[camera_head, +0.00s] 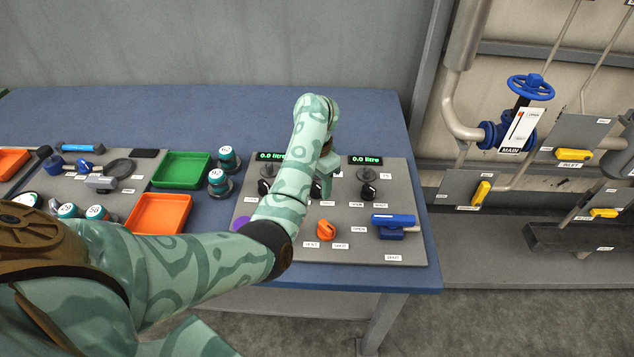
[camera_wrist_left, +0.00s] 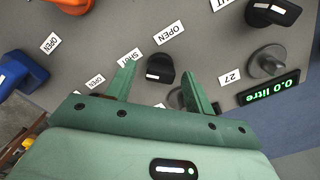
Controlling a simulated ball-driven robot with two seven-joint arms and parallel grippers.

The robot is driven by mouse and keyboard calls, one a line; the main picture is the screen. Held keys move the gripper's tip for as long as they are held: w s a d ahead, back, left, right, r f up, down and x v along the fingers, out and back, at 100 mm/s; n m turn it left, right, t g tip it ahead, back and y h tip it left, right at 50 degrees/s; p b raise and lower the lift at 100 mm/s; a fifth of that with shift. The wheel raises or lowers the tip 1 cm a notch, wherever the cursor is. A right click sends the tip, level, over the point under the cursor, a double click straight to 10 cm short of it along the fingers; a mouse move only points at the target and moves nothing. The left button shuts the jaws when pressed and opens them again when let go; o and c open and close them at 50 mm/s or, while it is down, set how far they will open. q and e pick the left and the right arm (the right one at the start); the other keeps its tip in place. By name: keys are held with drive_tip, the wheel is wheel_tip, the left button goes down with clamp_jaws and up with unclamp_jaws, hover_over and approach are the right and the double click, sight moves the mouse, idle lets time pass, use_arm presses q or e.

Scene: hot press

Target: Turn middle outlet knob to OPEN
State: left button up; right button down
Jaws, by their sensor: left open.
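The middle outlet knob (camera_head: 316,190) is black and sits on the grey panel (camera_head: 300,255), partly hidden behind my left arm in the head view. The wrist view shows this knob (camera_wrist_left: 160,67) with an OPEN label (camera_wrist_left: 169,35) and a SHUT label (camera_wrist_left: 130,57) close by. My left gripper (camera_head: 325,172) points down over the panel. In the wrist view my left gripper (camera_wrist_left: 158,72) is open, with one finger on each side of the knob and visible gaps. Whether the fingertips reach down to knob height is hard to tell. My right gripper is out of view.
Neighbouring black knobs stand at left (camera_head: 263,188) and right (camera_head: 368,191). An orange knob (camera_head: 326,230) and a blue lever (camera_head: 393,225) are nearer me. Two green displays read 0.0 litre, left (camera_head: 271,157) and right (camera_head: 366,160). The blue table (camera_head: 370,110) is clear behind the panel.

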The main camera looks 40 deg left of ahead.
use_arm(q)
drive_tip(key=shift+c, duration=0.3)
drive_tip(key=c, duration=0.9)
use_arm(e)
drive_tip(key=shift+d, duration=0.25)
